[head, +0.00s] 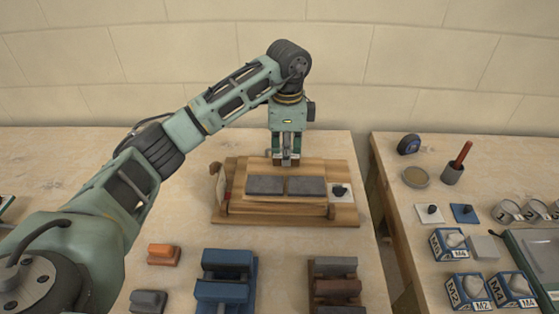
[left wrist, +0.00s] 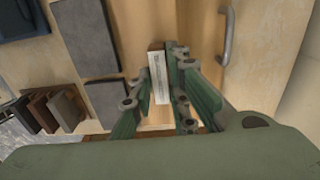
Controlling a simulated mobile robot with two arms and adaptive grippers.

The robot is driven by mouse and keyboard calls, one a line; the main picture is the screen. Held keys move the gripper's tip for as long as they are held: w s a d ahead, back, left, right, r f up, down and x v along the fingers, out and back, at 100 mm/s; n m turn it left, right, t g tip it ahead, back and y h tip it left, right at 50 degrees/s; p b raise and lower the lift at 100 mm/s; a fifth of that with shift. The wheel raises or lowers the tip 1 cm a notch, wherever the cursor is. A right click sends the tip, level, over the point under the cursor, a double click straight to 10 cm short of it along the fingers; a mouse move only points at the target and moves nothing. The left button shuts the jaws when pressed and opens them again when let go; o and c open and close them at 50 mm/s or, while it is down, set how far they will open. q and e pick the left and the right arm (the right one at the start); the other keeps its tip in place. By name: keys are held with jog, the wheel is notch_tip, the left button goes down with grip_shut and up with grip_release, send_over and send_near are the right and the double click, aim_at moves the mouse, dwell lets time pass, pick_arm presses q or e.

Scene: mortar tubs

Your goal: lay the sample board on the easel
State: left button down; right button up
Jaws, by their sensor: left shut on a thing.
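The sample board (head: 285,199), a wooden board with two dark grey slabs, is at the wooden easel (head: 345,216) in the middle of the table. It looks nearly flat; I cannot tell whether it rests fully on the easel. My left gripper (head: 286,163) points down at the board's far edge and is shut. In the left wrist view, its green fingers (left wrist: 170,88) close around a narrow pale labelled piece that seems part of the board. The grey slabs (left wrist: 90,50) show at left there. My right gripper is not in view.
Blue (head: 225,277) and brown (head: 335,284) racks and an orange block (head: 163,254) stand in front. A gap separates the right table, which holds a tape measure (head: 409,144), a cup (head: 453,173) and labelled boxes (head: 467,291). The table left of the easel is mostly clear.

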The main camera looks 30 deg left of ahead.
aim_at(279, 163)
pick_arm(q)
jog(key=w+a+f, duration=0.2)
jog(key=a, duration=0.1)
jog(key=shift+w+a+f+p, duration=0.1)
jog(key=shift+f+p, duration=0.1)
jog(key=shift+p, duration=0.1)
jog(key=shift+f+p, duration=0.6)
jog(key=shift+f, duration=1.4)
jog(key=c, duration=2.2)
grip_release()
jog(key=shift+f, duration=0.1)
jog(key=o, duration=0.5)
notch_tip(279, 163, up, 12)
jog(key=b, duration=0.3)
